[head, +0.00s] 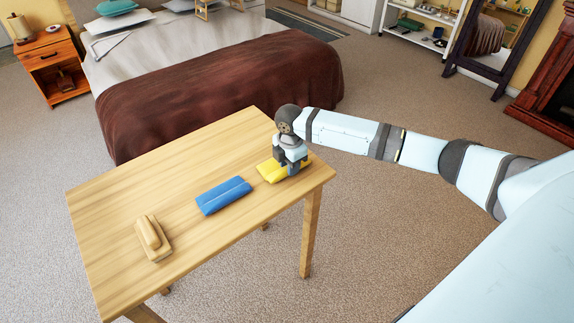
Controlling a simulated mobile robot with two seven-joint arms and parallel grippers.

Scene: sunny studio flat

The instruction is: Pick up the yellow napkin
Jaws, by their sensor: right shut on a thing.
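The yellow napkin (268,174) lies folded at the right end of the wooden table (160,177), close to its right corner. My right gripper (290,170) points down over the napkin and is shut on it. My left gripper is not in the head view.
A blue folded napkin (223,195) lies left of the yellow one. A tan wooden-looking object (152,238) sits near the table's front left. The back left of the tabletop is clear. A bed with a brown blanket (220,95) stands behind the table.

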